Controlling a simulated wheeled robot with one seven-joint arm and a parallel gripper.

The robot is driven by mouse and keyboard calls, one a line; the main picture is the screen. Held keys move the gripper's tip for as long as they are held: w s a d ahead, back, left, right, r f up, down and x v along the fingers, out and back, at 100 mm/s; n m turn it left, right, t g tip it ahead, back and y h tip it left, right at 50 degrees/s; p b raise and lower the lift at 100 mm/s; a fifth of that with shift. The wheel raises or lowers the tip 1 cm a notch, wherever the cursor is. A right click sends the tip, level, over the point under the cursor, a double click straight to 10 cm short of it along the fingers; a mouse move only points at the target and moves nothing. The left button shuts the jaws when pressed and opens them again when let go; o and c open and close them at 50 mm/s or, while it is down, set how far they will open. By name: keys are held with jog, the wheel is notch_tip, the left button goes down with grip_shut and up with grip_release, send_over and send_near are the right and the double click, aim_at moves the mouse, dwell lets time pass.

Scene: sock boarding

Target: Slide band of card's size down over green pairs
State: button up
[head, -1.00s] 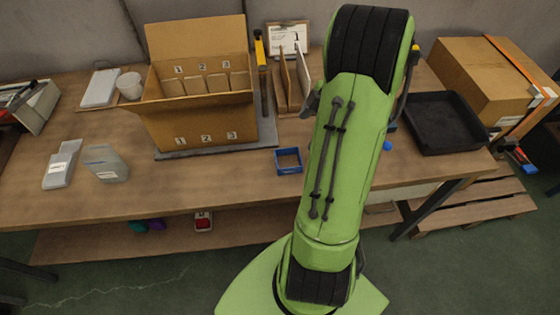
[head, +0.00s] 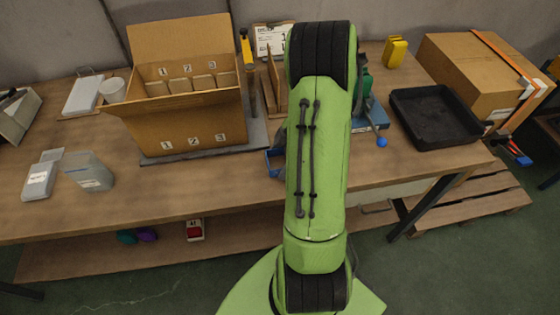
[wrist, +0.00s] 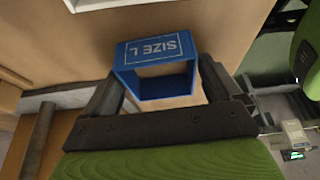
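A blue band marked SIZE L (wrist: 155,65) sits between the two fingers of my gripper (wrist: 160,78) in the wrist view. The fingertips are at its sides, but I cannot tell whether they press on it.
An open cardboard box (head: 190,125) with compartments numbered 1, 2, 3 stands on a grey mat at left. A black tray (head: 437,118) lies at right, by a closed carton (head: 480,70). A blue lever knob (head: 382,142) is beside my arm. The front middle of the table is clear.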

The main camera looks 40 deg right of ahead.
jog(key=c, duration=0.7)
jog(key=shift+r, duration=0.1)
